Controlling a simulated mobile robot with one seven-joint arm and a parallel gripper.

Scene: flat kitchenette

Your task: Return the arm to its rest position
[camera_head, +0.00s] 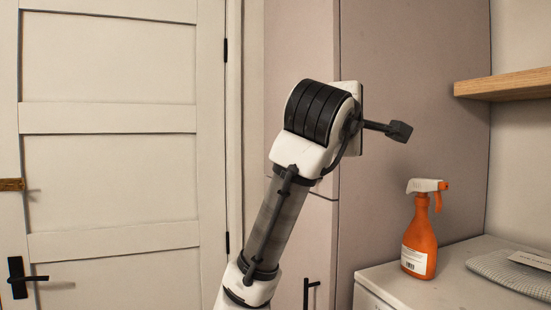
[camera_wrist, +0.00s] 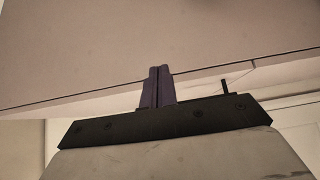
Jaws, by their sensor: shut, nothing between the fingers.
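My arm rises from the bottom middle of the head view and bends over at its top. My gripper (camera_head: 400,131) points to the right there, in front of the tall cabinet and above the counter. In the wrist view my gripper (camera_wrist: 160,72) shows its two dark fingers pressed together. It is shut with nothing between the fingers. A pale panel fills the background beyond the fingertips in the wrist view.
A tall mauve cabinet (camera_head: 421,60) stands behind my arm. An orange spray bottle (camera_head: 419,242) stands upright on the white counter (camera_head: 440,292) beside a grey cloth (camera_head: 509,273). A wooden shelf (camera_head: 505,85) juts out at right. A closed white door (camera_head: 110,180) is at left.

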